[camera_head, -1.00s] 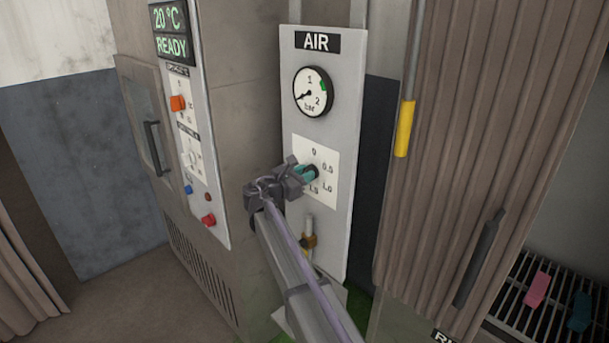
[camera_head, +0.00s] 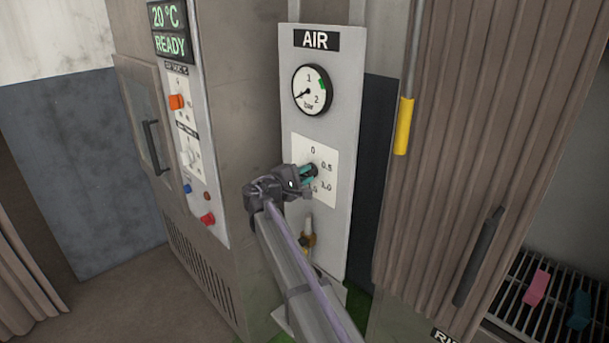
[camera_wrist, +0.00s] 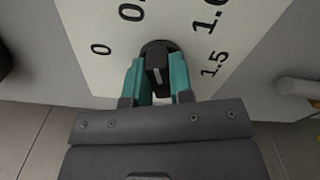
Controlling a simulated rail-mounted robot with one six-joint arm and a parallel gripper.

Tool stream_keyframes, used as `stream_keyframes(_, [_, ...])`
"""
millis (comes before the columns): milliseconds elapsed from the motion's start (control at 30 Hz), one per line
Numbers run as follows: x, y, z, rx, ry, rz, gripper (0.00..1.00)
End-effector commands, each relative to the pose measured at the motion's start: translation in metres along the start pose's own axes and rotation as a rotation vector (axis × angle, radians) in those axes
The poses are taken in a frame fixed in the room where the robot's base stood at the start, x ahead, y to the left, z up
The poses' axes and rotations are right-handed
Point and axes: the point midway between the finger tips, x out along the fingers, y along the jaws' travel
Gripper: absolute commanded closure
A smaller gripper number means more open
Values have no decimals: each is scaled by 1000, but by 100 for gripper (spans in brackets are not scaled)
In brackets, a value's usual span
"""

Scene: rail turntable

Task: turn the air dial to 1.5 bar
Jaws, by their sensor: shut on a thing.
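The black air dial (camera_wrist: 155,48) sits on a white scale plate (camera_head: 327,190) marked 0, 0.5, 1.0 and 1.5. My gripper (camera_head: 308,172) is at the dial; its teal fingers (camera_wrist: 157,78) are shut on the knob's two sides in the wrist view. A pale line shows on the knob between the fingers; which mark it points to is not clear. The round pressure gauge (camera_head: 312,90) above has its needle at the lower left, and a green mark at its upper right between 1 and 2. In the head view my gripper hides most of the dial.
The AIR panel (camera_head: 345,100) has a small brass fitting (camera_head: 308,240) below the dial. An oven-like cabinet (camera_head: 200,130) with knobs and buttons stands close at the left.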

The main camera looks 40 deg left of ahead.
Motion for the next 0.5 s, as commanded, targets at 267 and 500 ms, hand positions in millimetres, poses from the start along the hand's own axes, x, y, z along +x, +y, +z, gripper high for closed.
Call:
stream_keyframes(267, [0,-2,0,258,0,-1,100])
stream_keyframes(500, [0,-3,-1,486,0,-1,100])
